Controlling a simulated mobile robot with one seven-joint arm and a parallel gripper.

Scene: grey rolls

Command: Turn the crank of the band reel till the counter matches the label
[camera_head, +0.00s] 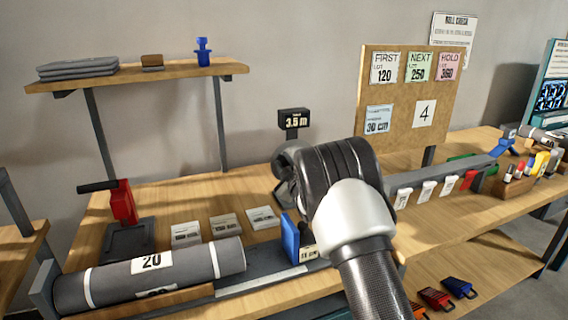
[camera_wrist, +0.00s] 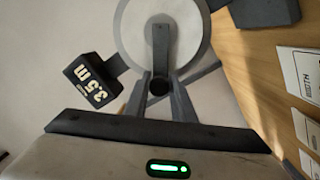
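The band reel (camera_wrist: 190,35) shows in the wrist view as a pale round disc. Its dark crank (camera_wrist: 160,48) hangs down from the hub to a round dark knob (camera_wrist: 158,87). My gripper (camera_wrist: 160,82) has one finger on each side of the knob and appears shut on it. The counter (camera_wrist: 92,80) reads 3.5 m; it also shows in the head view (camera_head: 295,119). In the head view my wrist hides much of the reel (camera_head: 287,180) and the fingertips. I cannot tell which label belongs to the reel.
A board (camera_head: 440,138) carries cards reading FIRST 120, NEXT 250, HOLD 360, 30 cm and 4. A grey roll (camera_head: 205,262) marked 20 lies front left. A blue block (camera_head: 290,238) is beside my arm. Several cards lie on the bench.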

